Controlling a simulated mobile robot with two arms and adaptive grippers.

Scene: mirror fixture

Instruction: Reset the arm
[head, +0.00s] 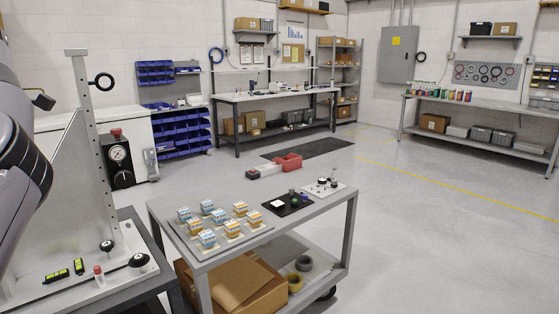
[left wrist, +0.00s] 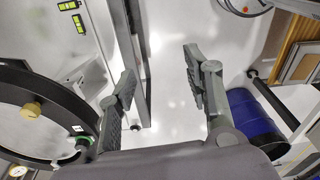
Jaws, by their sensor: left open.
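My left gripper (left wrist: 160,85) is open and empty in the left wrist view, its two dark grey fingers wide apart over a pale floor. In the head view my left arm fills the left edge, and its gripper is out of the picture. A metal fixture with a tall upright post (head: 92,150) stands on a bench at the left. Its plate carries black knobs (head: 139,260) and two yellow-and-black pieces (head: 79,266), which also show in the left wrist view (left wrist: 79,24). A large black ring (left wrist: 22,72) is left of the gripper. My right gripper is not in view.
A grey cart (head: 330,215) holds several small patterned boxes (head: 207,238), a black tray (head: 280,206) and a white board (head: 335,189). A blue drum (left wrist: 250,120) stands right of my left gripper. Open floor (head: 420,230) lies right of the cart.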

